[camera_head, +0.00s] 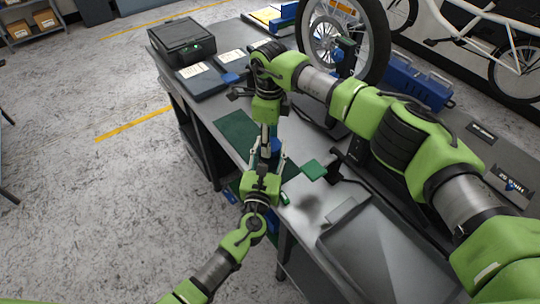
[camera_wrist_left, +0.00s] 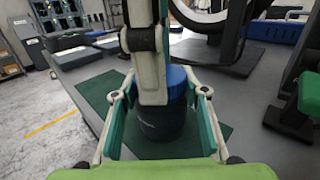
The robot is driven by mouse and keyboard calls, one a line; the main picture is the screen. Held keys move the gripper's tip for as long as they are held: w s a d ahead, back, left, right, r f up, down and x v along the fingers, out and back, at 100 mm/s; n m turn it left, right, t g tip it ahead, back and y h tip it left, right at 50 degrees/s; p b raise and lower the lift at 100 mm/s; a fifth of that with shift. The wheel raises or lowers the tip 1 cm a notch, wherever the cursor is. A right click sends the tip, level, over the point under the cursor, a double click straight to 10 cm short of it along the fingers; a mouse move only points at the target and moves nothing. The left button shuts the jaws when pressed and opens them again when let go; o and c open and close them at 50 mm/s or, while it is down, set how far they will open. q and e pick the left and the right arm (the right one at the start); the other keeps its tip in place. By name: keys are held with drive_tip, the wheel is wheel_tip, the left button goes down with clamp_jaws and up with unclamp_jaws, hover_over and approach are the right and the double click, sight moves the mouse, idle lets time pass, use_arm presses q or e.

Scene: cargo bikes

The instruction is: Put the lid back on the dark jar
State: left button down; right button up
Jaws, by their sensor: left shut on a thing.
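The dark jar (camera_wrist_left: 160,125) stands roughly upright between the fingers of my left gripper (camera_wrist_left: 160,130) in the left wrist view. My left gripper (camera_head: 268,160) is shut on it. The blue lid (camera_wrist_left: 177,80) is at the jar's top; whether it is fully seated is not clear. Fingers of my right gripper (camera_wrist_left: 185,60) come down from above at the lid, one in front of it. They hide part of the lid and jar, and their grip on the lid cannot be made out. In the head view the arms mostly cover the jar.
A dark green mat (camera_head: 237,135) lies on the grey workbench by the grippers. A grey tray (camera_head: 365,255) is at the near right. A bike wheel (camera_head: 345,40), a blue case (camera_head: 418,82) and a black box (camera_head: 182,42) stand farther back. Open floor is left of the bench.

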drive_tip(key=shift+s+d+f, duration=0.1)
drive_tip(key=shift+d+f, duration=0.05)
drive_tip(key=shift+d, duration=0.05)
drive_tip(key=o, duration=1.2)
drive_tip(key=shift+a+r, duration=0.1)
drive_tip(key=shift+r, duration=0.2)
wheel_tip(320, 180, up, 4)
drive_tip(key=shift+r, duration=0.1)
